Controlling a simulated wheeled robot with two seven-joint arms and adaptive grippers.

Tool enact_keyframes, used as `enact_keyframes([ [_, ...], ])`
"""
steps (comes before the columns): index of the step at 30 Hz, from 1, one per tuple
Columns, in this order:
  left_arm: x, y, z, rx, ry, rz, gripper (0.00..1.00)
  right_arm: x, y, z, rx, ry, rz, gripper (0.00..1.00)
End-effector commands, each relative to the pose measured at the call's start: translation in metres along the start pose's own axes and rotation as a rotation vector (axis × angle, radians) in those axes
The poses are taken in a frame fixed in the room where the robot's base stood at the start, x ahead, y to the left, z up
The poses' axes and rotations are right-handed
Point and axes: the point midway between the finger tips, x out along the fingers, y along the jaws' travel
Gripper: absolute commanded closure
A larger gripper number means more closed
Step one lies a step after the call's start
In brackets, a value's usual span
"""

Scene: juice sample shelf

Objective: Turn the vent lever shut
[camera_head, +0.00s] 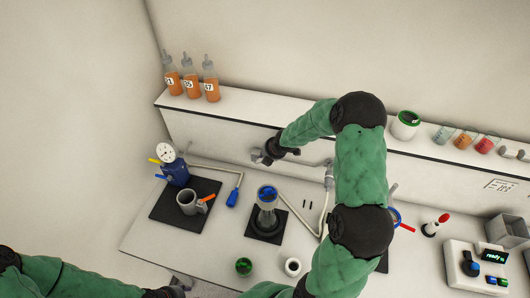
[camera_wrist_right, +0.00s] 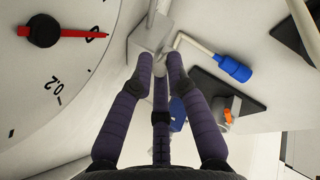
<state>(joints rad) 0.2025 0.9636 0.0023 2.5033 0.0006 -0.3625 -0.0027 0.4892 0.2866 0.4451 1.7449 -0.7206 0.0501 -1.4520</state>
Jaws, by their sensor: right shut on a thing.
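My right gripper (camera_head: 262,157) is at the front face of the raised back shelf in the head view. In the right wrist view, its dark fingers (camera_wrist_right: 160,65) are closed together on a pale grey metal part (camera_wrist_right: 152,36), which looks like the vent lever. The fingertips cover part of it, so its exact angle is unclear. A large white dial (camera_wrist_right: 40,105) with a red needle is close at the left of that view. Only a small part of my left gripper (camera_head: 176,288) shows at the bottom edge of the head view; its fingers cannot be made out.
A blue-handled valve (camera_head: 233,197) is on the pipe. A blue-topped stand (camera_head: 267,198) is mid-bench. Orange bottles (camera_head: 190,85) line the shelf's left end.

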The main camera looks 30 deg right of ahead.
Motion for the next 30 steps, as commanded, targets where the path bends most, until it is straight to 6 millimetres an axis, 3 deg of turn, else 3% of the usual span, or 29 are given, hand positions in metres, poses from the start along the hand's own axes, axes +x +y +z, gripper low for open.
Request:
enact_keyframes([
  [14, -0.0016, 0.0006, 0.0002, 0.000, 0.000, 0.000, 0.60, 0.0003, -0.0008, 0.0021, 0.004, 0.001, 0.004, 1.00],
  [15, -0.0016, 0.0006, 0.0003, 0.000, 0.000, 0.000, 0.60, 0.0003, -0.0009, 0.0021, 0.004, 0.001, 0.004, 0.72],
  [16, -0.0016, 0.0006, 0.0003, 0.000, 0.000, 0.000, 0.60, 0.0003, -0.0009, 0.0021, 0.004, 0.001, 0.004, 0.64],
  [30, -0.0017, 0.0006, 0.0001, 0.000, 0.000, 0.000, 0.60, -0.0040, 0.0004, 0.0014, 0.004, 0.002, 0.006, 0.63],
])
